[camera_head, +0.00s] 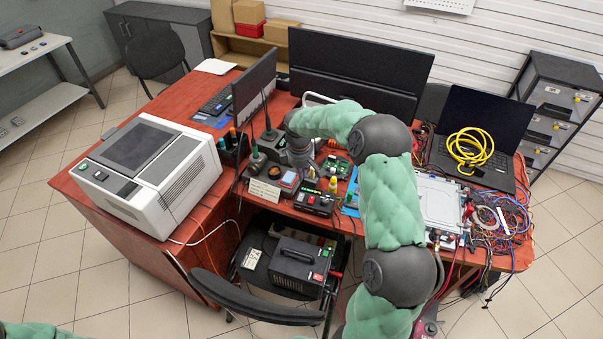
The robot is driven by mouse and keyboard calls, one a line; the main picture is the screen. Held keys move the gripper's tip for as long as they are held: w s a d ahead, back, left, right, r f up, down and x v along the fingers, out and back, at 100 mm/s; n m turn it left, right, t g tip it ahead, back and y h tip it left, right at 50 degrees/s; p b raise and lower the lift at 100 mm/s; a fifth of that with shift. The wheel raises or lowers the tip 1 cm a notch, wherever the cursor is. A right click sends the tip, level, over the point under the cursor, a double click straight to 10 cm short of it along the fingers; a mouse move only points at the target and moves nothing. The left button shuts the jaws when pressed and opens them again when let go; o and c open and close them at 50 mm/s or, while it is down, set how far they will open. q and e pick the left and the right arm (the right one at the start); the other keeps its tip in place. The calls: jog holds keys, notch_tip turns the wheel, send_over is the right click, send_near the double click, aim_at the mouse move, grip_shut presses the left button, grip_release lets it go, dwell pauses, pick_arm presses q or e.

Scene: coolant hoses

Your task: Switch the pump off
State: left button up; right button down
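My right arm comes in from the bottom right and bends over the desk. Its gripper (301,166) points down above the electronics in the middle of the desk; its fingers are small and partly hidden, so I cannot tell whether they are open. I cannot make out for sure which device is the pump. A small black box with red and green parts on its front (315,201) stands on the desk just below my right gripper, apart from it. A larger black unit with a handle and a red-green switch (299,266) sits under the desk edge. My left gripper is out of view.
A white and grey machine (150,170) fills the desk's left wing. Monitors (355,65) stand behind my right gripper. A laptop with a yellow cable coil (470,149) and tangled wires (497,222) lie at right. A black chair (255,309) stands in front.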

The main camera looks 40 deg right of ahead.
aim_at(302, 196)
jog(key=f+b, duration=0.1)
jog(key=f, duration=0.6)
jog(key=d+f+b, duration=0.1)
jog(key=f, duration=0.2)
jog(key=shift+w+f+b, duration=0.2)
jog(key=shift+w+b, duration=0.1)
jog(key=shift+f, duration=0.15)
jog(key=shift+d+f, duration=0.1)
jog(key=shift+f, duration=0.2)
jog(key=shift+s+a+r, duration=0.25)
jog(key=shift+s+a, duration=0.1)
jog(key=shift+a, duration=0.3)
